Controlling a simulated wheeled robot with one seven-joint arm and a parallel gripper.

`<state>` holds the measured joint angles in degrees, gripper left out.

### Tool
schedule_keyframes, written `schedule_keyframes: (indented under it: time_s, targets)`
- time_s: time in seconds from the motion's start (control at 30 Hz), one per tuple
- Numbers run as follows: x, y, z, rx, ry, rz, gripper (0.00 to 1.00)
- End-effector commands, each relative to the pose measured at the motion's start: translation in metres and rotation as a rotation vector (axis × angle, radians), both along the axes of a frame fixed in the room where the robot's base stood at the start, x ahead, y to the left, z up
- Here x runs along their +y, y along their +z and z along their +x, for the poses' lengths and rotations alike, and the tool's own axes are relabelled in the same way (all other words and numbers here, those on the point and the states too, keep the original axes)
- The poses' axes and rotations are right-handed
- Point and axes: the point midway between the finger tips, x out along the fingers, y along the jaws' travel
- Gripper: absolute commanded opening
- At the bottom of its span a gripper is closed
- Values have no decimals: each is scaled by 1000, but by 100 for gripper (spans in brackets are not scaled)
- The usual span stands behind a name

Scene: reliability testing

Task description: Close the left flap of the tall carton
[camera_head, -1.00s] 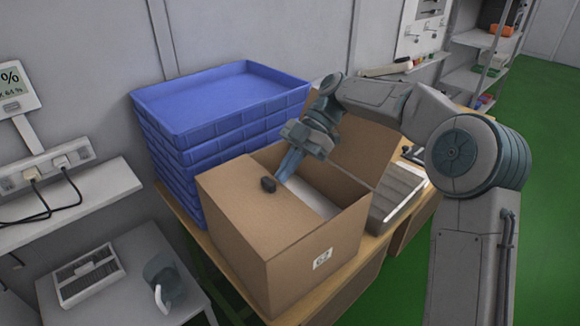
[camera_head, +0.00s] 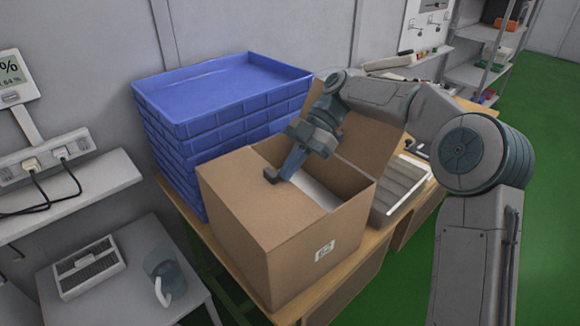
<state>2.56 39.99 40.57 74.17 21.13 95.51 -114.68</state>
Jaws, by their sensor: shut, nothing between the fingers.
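The tall brown carton (camera_head: 290,255) stands open at the top on the wooden table. Its left flap (camera_head: 238,190) lies about level across the left part of the opening. Another flap (camera_head: 368,138) stands up at the back right, partly behind my arm. White material (camera_head: 316,192) shows inside the opening. My gripper (camera_head: 273,175) is shut and empty, its dark tip at the inner edge of the left flap. I cannot tell whether the tip touches the flap.
A stack of blue crates (camera_head: 225,95) stands close behind and left of the carton. A grey ribbed case (camera_head: 402,187) lies right of it on the table (camera_head: 320,302). A grey side table (camera_head: 130,290) holds a keyboard-like device and a jug at lower left. Green floor is free at right.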

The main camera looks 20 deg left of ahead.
Motion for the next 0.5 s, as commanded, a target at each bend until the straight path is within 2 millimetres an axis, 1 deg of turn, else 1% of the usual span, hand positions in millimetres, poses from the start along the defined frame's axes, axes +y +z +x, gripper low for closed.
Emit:
schedule_keyframes:
  time_s: [0.33, 0.5]
  targets:
    - [0, 14, 0, 0, 1, 1, 0]
    - [0, 17, 0, 0, 0, 0, 0]
